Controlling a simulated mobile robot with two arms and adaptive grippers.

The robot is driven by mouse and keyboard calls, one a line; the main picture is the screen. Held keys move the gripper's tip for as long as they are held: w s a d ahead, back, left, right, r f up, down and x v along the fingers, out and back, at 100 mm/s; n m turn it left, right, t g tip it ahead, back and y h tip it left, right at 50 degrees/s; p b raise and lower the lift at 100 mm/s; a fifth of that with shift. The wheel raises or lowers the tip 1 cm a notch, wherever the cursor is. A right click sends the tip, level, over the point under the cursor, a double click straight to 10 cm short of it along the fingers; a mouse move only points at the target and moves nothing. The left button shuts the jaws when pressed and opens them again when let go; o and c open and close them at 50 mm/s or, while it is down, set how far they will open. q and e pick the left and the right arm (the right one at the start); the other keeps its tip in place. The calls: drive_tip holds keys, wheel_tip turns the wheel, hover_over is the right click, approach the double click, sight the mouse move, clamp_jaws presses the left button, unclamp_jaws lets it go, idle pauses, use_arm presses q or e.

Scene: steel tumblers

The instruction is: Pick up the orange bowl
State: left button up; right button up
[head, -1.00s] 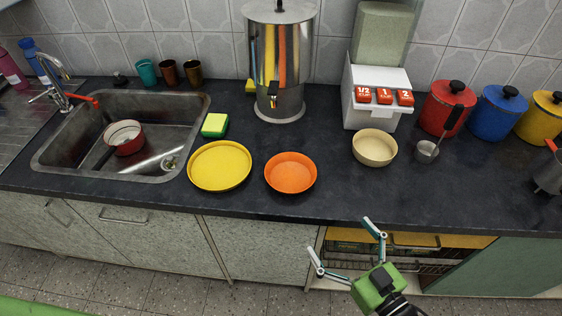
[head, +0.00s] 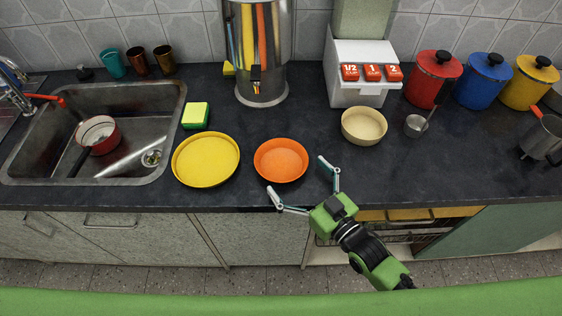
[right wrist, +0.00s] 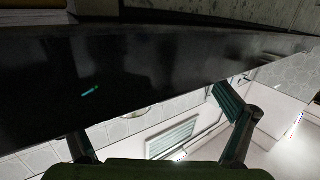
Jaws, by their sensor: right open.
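The orange bowl (head: 281,160) stands upright on the dark counter in the head view, just right of the yellow plate (head: 206,159). My right gripper (head: 298,176) is open and empty at the counter's front edge. Its fingers are spread to the lower right of the bowl, and I see no grip on it. In the right wrist view, my two fingers (right wrist: 160,145) stand apart with nothing between them, and the orange bowl does not show. My left gripper is not in view.
A cream bowl (head: 364,126) and a steel measuring cup (head: 416,125) stand to the right. A large steel dispenser (head: 260,75) stands behind the orange bowl. The sink (head: 95,135) is at the left. The counter (head: 440,170) is bare at the front right.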

sight(285, 169)
drive_tip(key=p+x, duration=0.1)
drive_tip(key=x, duration=0.4)
drive_tip(key=shift+a, duration=0.15)
drive_tip(key=c, duration=0.9)
drive_tip(key=shift+s, duration=0.1)
